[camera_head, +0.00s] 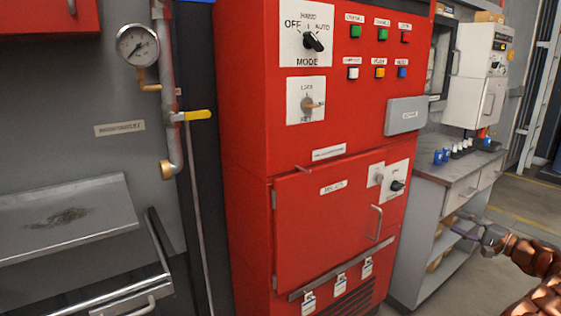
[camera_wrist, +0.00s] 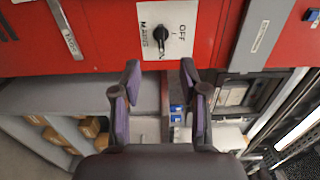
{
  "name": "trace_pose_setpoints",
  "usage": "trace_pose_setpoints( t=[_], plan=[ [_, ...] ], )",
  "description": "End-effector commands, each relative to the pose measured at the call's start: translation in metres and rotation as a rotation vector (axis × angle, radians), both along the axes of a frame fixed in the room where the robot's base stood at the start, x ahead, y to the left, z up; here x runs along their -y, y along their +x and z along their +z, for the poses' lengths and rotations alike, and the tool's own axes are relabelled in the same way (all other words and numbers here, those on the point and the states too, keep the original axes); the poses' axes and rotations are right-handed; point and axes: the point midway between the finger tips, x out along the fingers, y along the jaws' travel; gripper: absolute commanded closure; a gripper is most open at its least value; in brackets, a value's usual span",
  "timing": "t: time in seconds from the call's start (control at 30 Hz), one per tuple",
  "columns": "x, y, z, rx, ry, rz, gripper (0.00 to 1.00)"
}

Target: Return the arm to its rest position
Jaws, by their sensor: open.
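My copper-coloured arm (camera_head: 535,270) reaches in from the lower right of the head view. My gripper (camera_head: 466,224) is at its end, in front of the grey side bench and to the right of the red cabinet. In the wrist view my gripper (camera_wrist: 160,76) shows two dark fingers with purple pads, spread apart with nothing between them. A black knob on a white OFF plate (camera_wrist: 160,35) lies beyond the fingertips, apart from them. In the head view the same kind of knob plate (camera_head: 397,184) is on the cabinet's lower right.
The red pump cabinet (camera_head: 250,110) fills the middle, with its lower door closed and a bar handle (camera_head: 375,222) sticking out. Open floor (camera_head: 525,215) lies to the right.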

Motion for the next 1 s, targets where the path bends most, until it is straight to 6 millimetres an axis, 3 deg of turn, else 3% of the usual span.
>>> trace_pose_setpoints(
  t=[0.37,0.57,0.77,1.0],
  plan=[
    [-0.053,0.017,0.014,-0.037,0.022,0.084,0.57],
    [-0.094,0.024,0.024,-0.072,0.032,0.151,0.57],
    [-0.165,0.027,0.04,-0.131,0.026,0.264,0.57],
    [-0.276,0.008,0.056,-0.239,-0.025,0.441,0.57]
  ],
)
